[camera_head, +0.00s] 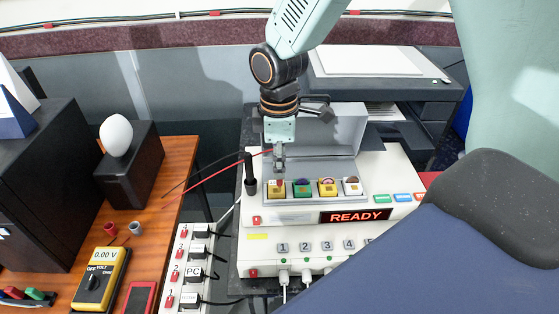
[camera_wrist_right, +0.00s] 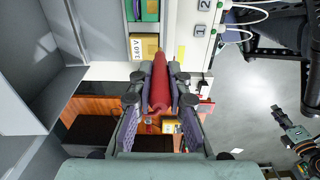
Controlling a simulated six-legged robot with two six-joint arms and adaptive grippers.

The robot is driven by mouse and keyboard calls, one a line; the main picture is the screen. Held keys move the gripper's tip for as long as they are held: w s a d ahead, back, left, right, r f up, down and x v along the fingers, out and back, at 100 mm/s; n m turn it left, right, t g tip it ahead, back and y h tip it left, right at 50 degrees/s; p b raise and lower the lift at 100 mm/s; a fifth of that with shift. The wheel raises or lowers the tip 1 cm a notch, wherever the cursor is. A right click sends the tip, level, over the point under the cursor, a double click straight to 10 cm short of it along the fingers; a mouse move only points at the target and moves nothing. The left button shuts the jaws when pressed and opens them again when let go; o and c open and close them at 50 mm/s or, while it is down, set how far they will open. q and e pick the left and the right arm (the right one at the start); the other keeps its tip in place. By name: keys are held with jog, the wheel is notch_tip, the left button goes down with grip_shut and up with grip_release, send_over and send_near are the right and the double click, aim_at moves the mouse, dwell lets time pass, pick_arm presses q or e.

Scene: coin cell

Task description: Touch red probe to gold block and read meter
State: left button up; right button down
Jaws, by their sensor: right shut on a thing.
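My right gripper (camera_head: 279,162) points down above the gold block (camera_head: 276,189), the leftmost in a row of blocks. It is shut on the red probe (camera_wrist_right: 160,82), which lies between its fingers in the wrist view. The probe's tip is at or just above the gold block, labelled 1.60 V (camera_wrist_right: 142,47); I cannot tell whether they touch. The yellow meter (camera_head: 101,280) on the wooden table reads 0.00 V. The black probe (camera_head: 250,175) stands upright left of the blocks. My left gripper (camera_wrist_right: 286,124) shows small at the right of the wrist view; its opening is unclear.
The block tray (camera_head: 310,201) sits on a white machine with a READY display (camera_head: 355,216). A raised grey lid (camera_head: 335,130) stands behind the blocks. A white power strip (camera_head: 183,270) is left of the machine. Red and black leads run across to the wooden table (camera_head: 178,160).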

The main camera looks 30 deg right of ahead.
jog(key=shift+w+d+f, duration=0.15)
jog(key=shift+w+f, duration=0.15)
jog(key=shift+w, duration=0.05)
jog(key=shift+w+d+f, duration=0.1)
jog(key=shift+d+f, duration=0.15)
jog(key=shift+d, duration=0.05)
jog(key=shift+s+a+r, duration=0.1)
jog(key=shift+s+a, duration=0.05)
jog(key=shift+s, duration=0.15)
jog(key=shift+s+a, duration=0.1)
jog(key=shift+a, duration=0.15)
jog(key=shift+w+d+f, duration=0.2)
jog(key=shift+w+d, duration=0.05)
jog(key=shift+w, duration=0.05)
pick_arm(q)
jog(key=shift+w+d+f, duration=0.1)
jog(key=shift+w+d, duration=0.1)
jog(key=shift+w, duration=0.05)
pick_arm(e)
jog(key=shift+s, duration=0.1)
pick_arm(q)
jog(key=shift+s, duration=0.1)
pick_arm(e)
jog(key=shift+s+a+r, duration=0.1)
jog(key=shift+s, duration=0.05)
jog(key=shift+r, duration=0.1)
